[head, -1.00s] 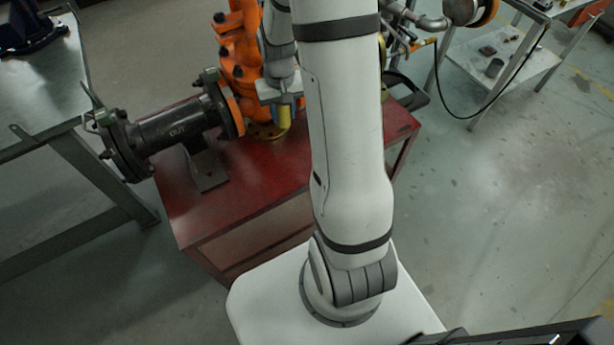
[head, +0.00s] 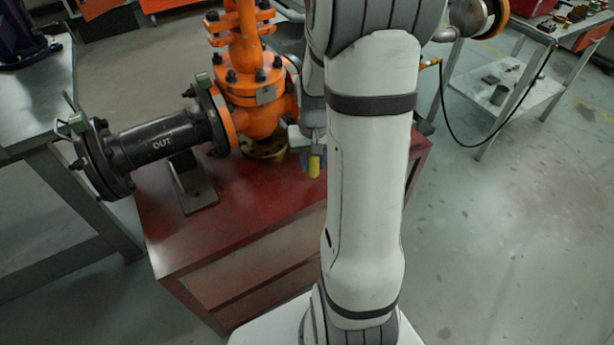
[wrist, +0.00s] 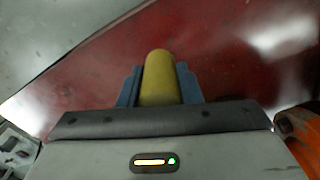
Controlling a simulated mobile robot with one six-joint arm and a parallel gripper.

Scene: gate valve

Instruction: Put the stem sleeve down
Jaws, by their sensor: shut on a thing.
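The stem sleeve is a yellow cylinder (wrist: 159,78) gripped between the two blue-grey fingers of my gripper (wrist: 160,85) in the wrist view. In the head view the sleeve (head: 314,166) shows as a small yellow piece under my gripper (head: 308,145), in front of the orange valve's base. The red bench top (head: 240,205) lies below it. I cannot tell whether the sleeve's lower end touches the bench. My arm hides part of the bench to the right.
The orange gate valve (head: 258,90) stands on the bench just left of my gripper. A black pipe marked OUT (head: 160,140) runs left from it over a metal support (head: 193,185). The front bench top is clear. A steel table (head: 30,100) stands at left.

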